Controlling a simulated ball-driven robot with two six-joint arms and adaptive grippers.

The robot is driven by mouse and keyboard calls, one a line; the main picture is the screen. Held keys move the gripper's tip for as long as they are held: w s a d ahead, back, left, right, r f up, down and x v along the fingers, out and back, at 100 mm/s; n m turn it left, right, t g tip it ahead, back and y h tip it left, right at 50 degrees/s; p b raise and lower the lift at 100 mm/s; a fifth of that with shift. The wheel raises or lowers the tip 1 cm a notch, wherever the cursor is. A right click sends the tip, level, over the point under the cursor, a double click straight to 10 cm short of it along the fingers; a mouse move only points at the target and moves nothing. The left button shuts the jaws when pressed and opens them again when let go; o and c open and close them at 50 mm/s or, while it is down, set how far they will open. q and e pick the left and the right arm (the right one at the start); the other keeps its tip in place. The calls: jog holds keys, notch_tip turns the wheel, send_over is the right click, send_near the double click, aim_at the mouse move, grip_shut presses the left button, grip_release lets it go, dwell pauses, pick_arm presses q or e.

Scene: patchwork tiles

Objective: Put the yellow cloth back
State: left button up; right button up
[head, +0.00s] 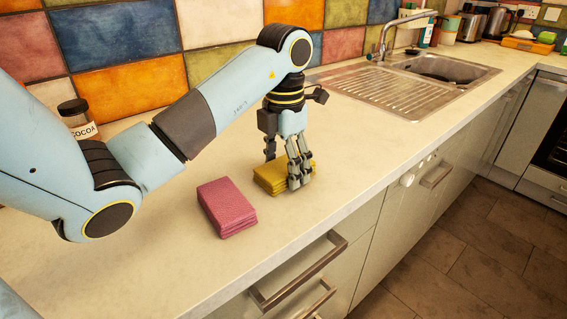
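The yellow cloth (266,180) is a folded stack lying on the counter, partly hidden by my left gripper. My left gripper (283,172) points down over it, with one finger at its back edge and the others at its front right side. The fingers are apart with the cloth between them; I cannot tell whether they press on it. My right gripper is not in view.
A folded pink cloth stack (227,207) lies just left of the yellow one. A cocoa jar (76,116) stands by the tiled wall, behind my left arm. A sink (412,86) is at the back right. The counter (335,150) is clear right of the gripper.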

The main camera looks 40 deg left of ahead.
aim_at(285, 165)
pick_arm(q)
jog(key=shift+o, duration=0.9)
jog(key=shift+r, duration=0.15)
notch_tip(285, 165, up, 12)
jog(key=p, duration=1.1)
jog(key=shift+p, duration=0.35)
